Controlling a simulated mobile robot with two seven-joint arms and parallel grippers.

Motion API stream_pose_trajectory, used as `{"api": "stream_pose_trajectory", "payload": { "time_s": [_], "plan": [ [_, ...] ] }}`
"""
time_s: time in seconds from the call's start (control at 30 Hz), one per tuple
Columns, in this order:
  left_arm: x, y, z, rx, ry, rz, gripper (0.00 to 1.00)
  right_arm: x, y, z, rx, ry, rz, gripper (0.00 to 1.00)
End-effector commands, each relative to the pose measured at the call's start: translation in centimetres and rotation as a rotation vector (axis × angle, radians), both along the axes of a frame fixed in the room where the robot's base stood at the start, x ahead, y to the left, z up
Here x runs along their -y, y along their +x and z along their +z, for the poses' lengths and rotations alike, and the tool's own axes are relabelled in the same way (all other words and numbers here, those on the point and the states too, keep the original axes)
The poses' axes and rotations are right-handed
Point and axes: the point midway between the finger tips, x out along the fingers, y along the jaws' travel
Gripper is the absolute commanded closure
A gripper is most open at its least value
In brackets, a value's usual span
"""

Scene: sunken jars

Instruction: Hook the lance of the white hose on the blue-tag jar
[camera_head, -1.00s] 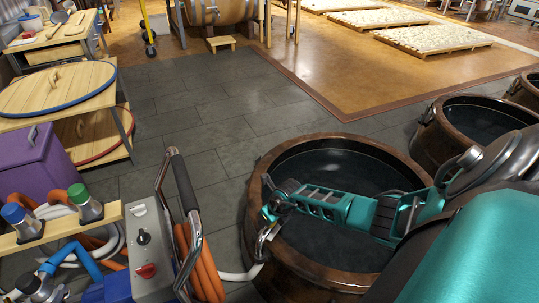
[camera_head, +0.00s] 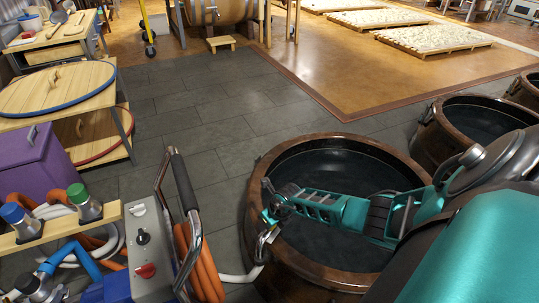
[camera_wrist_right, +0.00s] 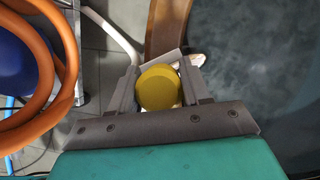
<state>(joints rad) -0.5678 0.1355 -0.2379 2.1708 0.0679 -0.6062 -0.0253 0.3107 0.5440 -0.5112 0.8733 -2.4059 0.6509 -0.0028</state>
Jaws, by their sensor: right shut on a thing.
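My right gripper (camera_head: 270,218) is at the left rim of the nearest brown jar (camera_head: 255,185), its arm reaching across the jar's mouth from the right. It is shut on the lance (camera_head: 264,243), a metal piece at the rim's outer left side. In the right wrist view a round yellow end (camera_wrist_right: 158,88) shows between the fingers of the right gripper (camera_wrist_right: 155,92). The white hose (camera_head: 240,276) runs from the lance towards the cart; it also shows in the wrist view (camera_wrist_right: 112,35). I cannot tell whether the lance touches the rim. No blue tag shows. My left gripper is out of view.
A cart with a grey control box (camera_head: 147,250), chrome handle and orange hose (camera_head: 205,270) stands close left of the jar. A rack holds blue and green nozzles (camera_head: 83,203). More jars (camera_head: 470,125) stand at right. Grey floor beyond the jar is clear.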

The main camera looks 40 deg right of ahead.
Motion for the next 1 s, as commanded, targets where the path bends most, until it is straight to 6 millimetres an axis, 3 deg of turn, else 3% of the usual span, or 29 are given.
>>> {"api": "stream_pose_trajectory", "payload": {
  "time_s": [0.13,0.17,0.4,0.47,0.63,0.87,1.0],
  "plan": [
    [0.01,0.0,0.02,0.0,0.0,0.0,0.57,-0.01,0.16,0.13,0.004,0.0,0.001,0.89],
    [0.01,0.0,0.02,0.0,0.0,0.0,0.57,0.0,0.15,0.13,0.004,0.0,0.001,0.51],
    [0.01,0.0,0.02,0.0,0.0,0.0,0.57,0.01,0.08,0.08,0.002,0.0,0.0,0.28],
    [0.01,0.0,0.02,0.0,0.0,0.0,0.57,0.01,0.05,0.05,0.001,0.0,0.001,0.23],
    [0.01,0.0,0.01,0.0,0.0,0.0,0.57,-0.01,-0.1,-0.1,-0.003,0.0,0.0,0.22],
    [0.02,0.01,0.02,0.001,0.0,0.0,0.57,-0.02,-0.06,-0.06,-0.002,0.0,0.0,0.0],
    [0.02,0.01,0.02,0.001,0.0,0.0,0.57,-0.02,-0.02,-0.02,-0.001,0.0,0.001,0.0]
  ]
}}
